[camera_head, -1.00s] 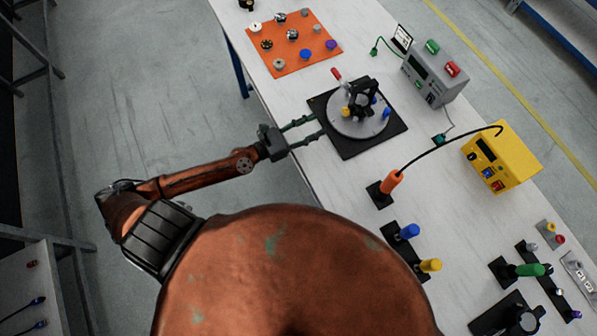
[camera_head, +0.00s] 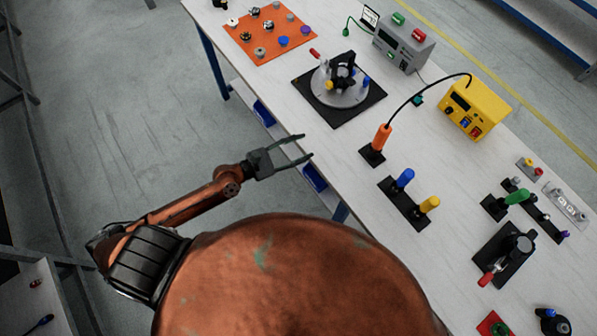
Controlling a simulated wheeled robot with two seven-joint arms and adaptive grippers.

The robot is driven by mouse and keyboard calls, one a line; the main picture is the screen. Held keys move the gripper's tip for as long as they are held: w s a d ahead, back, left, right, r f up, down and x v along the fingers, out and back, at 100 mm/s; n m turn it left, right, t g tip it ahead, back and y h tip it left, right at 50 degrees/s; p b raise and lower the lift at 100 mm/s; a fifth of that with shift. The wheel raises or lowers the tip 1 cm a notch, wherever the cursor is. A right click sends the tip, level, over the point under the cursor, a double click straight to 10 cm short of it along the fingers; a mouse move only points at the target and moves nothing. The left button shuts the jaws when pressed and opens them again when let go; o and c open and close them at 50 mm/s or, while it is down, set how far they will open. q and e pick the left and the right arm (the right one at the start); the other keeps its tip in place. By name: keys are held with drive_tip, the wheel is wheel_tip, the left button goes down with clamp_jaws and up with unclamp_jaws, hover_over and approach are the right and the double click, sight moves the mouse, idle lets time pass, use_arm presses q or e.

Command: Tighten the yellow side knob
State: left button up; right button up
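The yellow side knob (camera_head: 330,85) sits low on the near left side of a black fixture (camera_head: 343,66). The fixture stands on a round grey turntable (camera_head: 345,97) on a black square base (camera_head: 362,109). A blue knob (camera_head: 366,81) and a red handle (camera_head: 315,52) are also on this device. My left gripper (camera_head: 306,146) is open and empty at the table's near edge, apart from the base and on its near side. Its two fingers point right. My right gripper is not in view.
An orange board (camera_head: 242,39) with several knobs lies at the far left. A grey meter box (camera_head: 386,54) and a yellow box (camera_head: 487,99) stand behind. An orange handle (camera_head: 382,138) and a stand with blue (camera_head: 405,177) and yellow (camera_head: 429,204) handles are to the right.

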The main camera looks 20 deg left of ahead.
use_arm(q)
drive_tip(key=shift+s+d+f+m+g+y, duration=0.25)
drive_tip(key=shift+s+f+m+g, duration=0.45)
drive_tip(key=shift+m, duration=0.75)
drive_tip(key=shift+s+d+f+m+g, duration=0.15)
drive_tip(key=shift+s+d+f+m, duration=0.3)
drive_tip(key=shift+s+m, duration=0.75)
drive_tip(key=shift+s+d+f+m+g+y, duration=0.2)
drive_tip(key=shift+s+f+m+g, duration=0.35)
drive_tip(key=shift+m, duration=1.1)
drive_tip(key=shift+f, duration=0.1)
